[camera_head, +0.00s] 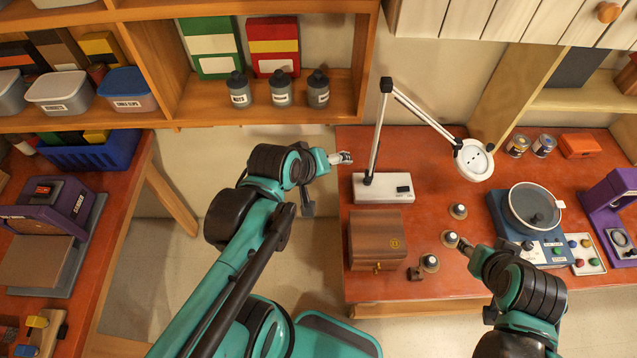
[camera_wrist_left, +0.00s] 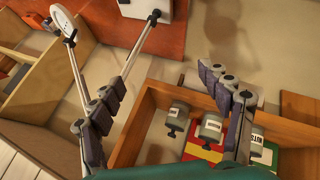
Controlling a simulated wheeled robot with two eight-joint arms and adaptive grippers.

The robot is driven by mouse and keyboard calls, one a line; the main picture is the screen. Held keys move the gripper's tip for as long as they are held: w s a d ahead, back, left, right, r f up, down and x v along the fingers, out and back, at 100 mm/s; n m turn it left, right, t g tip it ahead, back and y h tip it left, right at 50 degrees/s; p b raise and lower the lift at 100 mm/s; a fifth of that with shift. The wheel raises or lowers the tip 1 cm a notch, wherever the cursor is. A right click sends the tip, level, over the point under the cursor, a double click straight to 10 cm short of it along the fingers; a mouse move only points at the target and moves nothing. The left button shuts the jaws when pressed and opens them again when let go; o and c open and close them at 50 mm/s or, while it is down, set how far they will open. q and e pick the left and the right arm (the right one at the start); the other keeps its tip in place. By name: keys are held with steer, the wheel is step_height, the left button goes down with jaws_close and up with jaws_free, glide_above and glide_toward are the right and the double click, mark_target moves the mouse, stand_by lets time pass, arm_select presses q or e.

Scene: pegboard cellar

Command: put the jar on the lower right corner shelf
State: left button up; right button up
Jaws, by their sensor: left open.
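Three dark grey jars with white labels stand in a row on the lower board of the wooden shelf unit: a left one (camera_head: 239,90), a middle one (camera_head: 281,90) and a right one (camera_head: 318,90). They also show in the left wrist view, the nearest-to-centre one (camera_wrist_left: 210,130) between my fingers in the picture. My left gripper (camera_head: 338,158) is below and right of the jars, apart from them. Its fingers are spread and empty in the left wrist view (camera_wrist_left: 165,85). My right gripper (camera_head: 464,244) is by a small knob-like piece on the red table; its fingers are too small to read. A corner shelf (camera_head: 585,98) is at upper right.
A white-based desk lamp (camera_head: 383,188) with a long arm stands on the red table (camera_head: 420,225), close to my left gripper. A wooden box (camera_head: 376,238), a blue turntable device (camera_head: 540,240) and two small cans (camera_head: 517,146) are also there. Red and green binders (camera_head: 272,47) stand behind the jars.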

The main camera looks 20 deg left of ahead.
arm_select(q)
steer(key=s+m, duration=0.1)
steer(key=m, duration=0.1)
steer(key=s+m, duration=0.2)
steer(key=m, duration=0.1)
steer(key=s+f+m+g, duration=0.1)
steer(key=s+m, duration=0.1)
steer(key=shift+d+f+m+y, duration=0.1)
steer(key=shift+d+m+y, duration=0.2)
steer(key=shift+m+y, duration=0.1)
step_height(320, 180, down, 24)
steer(key=b, duration=2.4)
steer(key=shift+f, duration=0.1)
